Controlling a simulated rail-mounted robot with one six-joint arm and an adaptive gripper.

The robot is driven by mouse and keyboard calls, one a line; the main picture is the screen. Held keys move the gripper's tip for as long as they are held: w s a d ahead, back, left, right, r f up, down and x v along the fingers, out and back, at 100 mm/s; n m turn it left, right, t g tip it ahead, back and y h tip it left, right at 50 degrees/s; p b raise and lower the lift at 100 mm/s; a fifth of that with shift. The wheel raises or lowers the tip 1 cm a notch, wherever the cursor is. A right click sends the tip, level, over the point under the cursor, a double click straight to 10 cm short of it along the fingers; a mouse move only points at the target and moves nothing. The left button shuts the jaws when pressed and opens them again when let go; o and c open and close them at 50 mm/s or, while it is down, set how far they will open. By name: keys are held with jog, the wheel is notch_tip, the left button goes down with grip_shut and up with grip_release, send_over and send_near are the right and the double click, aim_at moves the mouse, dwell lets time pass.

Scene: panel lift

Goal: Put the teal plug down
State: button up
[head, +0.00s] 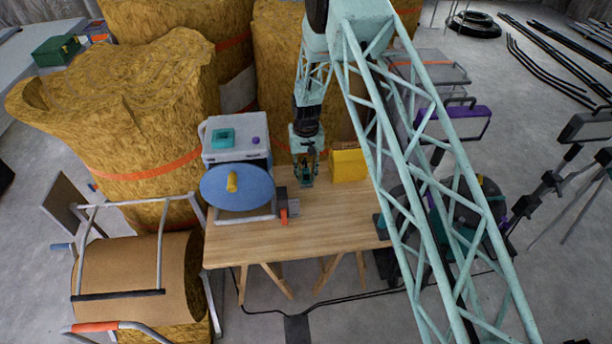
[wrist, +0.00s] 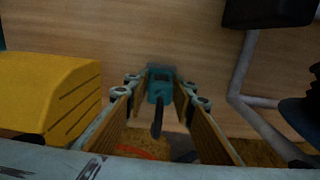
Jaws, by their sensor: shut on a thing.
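The teal plug (wrist: 160,90) sits between the two fingers of my gripper (wrist: 162,97) in the wrist view, with a dark cord or stem trailing from it. My gripper is shut on it. In the head view my gripper (head: 306,172) points down over the back part of the wooden table (head: 300,226), and the plug there is small and partly hidden by the fingers. The plug is close to the tabletop; I cannot tell whether it touches.
A yellow box (head: 348,165) stands just right of my gripper. To the left are a blue disc (head: 226,192) with a yellow knob and a pale box (head: 247,150) with a teal part on top. The front of the table is clear. Straw-coloured bales (head: 130,120) stand behind.

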jog(key=shift+f, duration=0.15)
jog(key=o, duration=1.1)
jog(key=shift+c, duration=0.2)
jog(key=shift+r+p, duration=0.85)
jog(key=shift+r, duration=5.3)
